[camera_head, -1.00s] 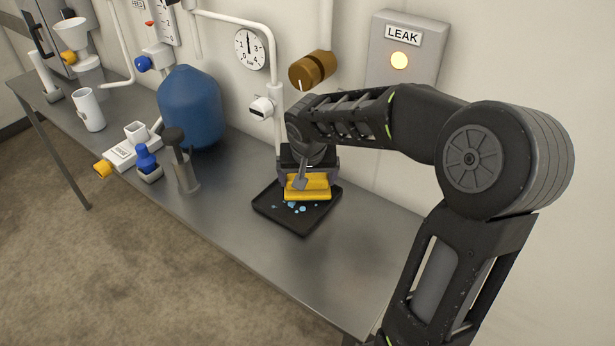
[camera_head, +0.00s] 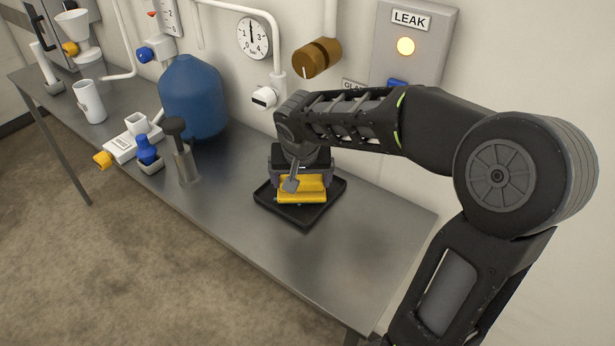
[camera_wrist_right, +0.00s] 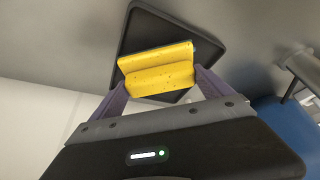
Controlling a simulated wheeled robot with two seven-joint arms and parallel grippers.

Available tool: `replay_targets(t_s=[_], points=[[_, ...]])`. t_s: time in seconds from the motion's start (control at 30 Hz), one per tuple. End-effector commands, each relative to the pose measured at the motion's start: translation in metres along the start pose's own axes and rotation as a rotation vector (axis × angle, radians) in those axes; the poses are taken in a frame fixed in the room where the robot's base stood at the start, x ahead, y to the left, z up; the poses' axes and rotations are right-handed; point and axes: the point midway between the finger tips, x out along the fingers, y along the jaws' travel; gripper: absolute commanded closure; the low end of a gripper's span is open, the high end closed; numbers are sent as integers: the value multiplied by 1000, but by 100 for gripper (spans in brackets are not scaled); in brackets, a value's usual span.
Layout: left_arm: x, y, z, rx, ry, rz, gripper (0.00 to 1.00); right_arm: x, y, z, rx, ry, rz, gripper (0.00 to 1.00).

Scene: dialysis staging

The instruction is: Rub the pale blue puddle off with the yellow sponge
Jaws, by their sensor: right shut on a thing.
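My right gripper (camera_head: 297,178) is shut on the yellow sponge (camera_head: 302,190) and holds it over the black tray (camera_head: 306,222) on the steel table. In the right wrist view the sponge (camera_wrist_right: 158,72) sits between the two fingers, with the tray (camera_wrist_right: 150,24) behind it. I cannot tell whether the sponge touches the tray floor. No pale blue puddle shows now; the sponge and gripper hide part of the tray floor. My left gripper is not in view.
A grey metal cylinder with a dark top (camera_head: 186,160), a blue-capped item (camera_head: 147,152) and a blue tank (camera_head: 194,98) stand left of the tray. A lit LEAK box (camera_head: 408,45) hangs on the wall. The table's front right (camera_head: 330,270) is clear.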

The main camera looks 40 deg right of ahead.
Motion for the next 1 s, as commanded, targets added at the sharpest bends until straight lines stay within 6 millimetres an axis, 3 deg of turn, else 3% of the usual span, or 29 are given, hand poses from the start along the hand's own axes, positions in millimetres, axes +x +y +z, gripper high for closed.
replay_targets(t_s=[0.47,1.0], points=[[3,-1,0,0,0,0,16,-2,-3,4,1,0,1,55],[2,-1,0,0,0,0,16,13,21,-23,1,-2,1,55]])
